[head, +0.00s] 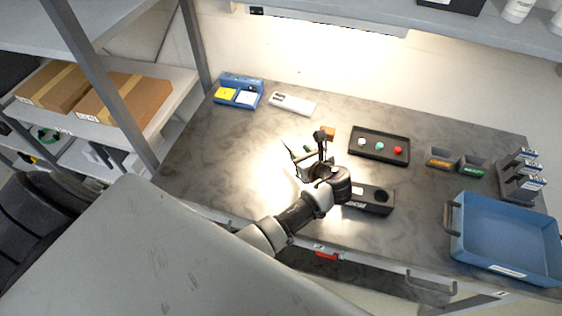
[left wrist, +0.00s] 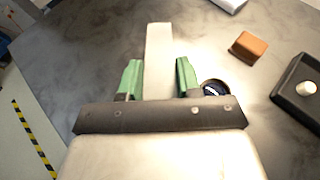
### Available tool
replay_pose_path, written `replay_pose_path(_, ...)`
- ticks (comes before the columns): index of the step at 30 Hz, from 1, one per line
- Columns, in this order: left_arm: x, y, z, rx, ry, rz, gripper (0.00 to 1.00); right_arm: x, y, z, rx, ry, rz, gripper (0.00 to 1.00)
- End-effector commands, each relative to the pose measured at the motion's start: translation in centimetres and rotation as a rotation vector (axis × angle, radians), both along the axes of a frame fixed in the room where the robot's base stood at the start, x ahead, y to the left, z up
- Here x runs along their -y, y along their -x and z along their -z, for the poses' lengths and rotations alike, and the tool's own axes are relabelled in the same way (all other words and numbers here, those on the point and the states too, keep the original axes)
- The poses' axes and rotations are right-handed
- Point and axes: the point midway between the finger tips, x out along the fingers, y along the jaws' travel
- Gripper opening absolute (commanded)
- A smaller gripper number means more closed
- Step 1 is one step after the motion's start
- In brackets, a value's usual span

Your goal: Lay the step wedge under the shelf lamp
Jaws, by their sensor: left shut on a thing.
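A pale, narrow bar, which I take to be the step wedge (left wrist: 158,50), sits between the green fingertips of my left gripper (left wrist: 160,82) and points away from it. My left gripper (head: 311,160) is shut on it, over the middle of the bench. In the head view the arm hides most of the wedge. I cannot tell whether it touches the bench top. The shelf lamp (head: 330,24) is a lit strip under the shelf at the back of the bench. My right gripper is not in view.
A brown block (head: 328,132) and a black tray (head: 379,146) with coloured knobs lie behind and right of the gripper. A black box (head: 372,198) is close by on the right. A white device (head: 292,104) and a blue holder (head: 239,91) stand back left. A blue bin (head: 505,235) is right.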

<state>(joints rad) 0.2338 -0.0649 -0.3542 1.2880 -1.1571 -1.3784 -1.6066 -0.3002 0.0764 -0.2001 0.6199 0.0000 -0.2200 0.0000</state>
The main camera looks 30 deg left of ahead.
Motion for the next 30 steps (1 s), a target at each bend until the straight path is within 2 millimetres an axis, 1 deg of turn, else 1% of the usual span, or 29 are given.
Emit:
replay_pose_path(1, -1.4, 0.0, 1.5, 0.002, -0.002, -0.002, 0.05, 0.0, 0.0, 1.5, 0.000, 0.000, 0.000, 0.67)
replay_pose_path(4, -3.6, 0.0, 2.8, 0.002, -0.002, -0.002, 0.05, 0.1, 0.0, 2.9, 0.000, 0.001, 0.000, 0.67)
replay_pose_path(6, -4.9, 0.1, 3.5, 0.002, -0.002, -0.001, 0.05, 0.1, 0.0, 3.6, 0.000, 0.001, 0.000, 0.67)
replay_pose_path(10, -6.5, 0.0, 4.1, 0.003, -0.001, -0.001, 0.05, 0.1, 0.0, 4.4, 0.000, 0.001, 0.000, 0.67)
replay_pose_path(12, -6.8, 0.0, 4.2, 0.002, 0.000, 0.000, 0.05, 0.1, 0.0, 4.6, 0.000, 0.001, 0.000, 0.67)
replay_pose_path(16, -7.0, 0.0, 4.6, 0.002, 0.000, 0.000, 0.05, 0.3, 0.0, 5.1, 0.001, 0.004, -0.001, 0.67)
replay_pose_path(19, -7.0, 0.0, 5.7, 0.002, 0.001, 0.000, 0.05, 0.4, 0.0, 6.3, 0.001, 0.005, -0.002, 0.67)
replay_pose_path(25, -7.0, 0.0, 8.1, 0.002, 0.001, 0.000, 0.05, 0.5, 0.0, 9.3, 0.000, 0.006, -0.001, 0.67)
replay_pose_path(27, -7.0, 0.0, 8.4, 0.002, 0.001, 0.000, 0.05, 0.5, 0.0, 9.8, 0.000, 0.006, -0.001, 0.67)
replay_pose_path(30, -6.9, 0.0, 8.2, 0.001, 0.001, 0.001, 0.05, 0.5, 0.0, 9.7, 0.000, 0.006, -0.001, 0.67)
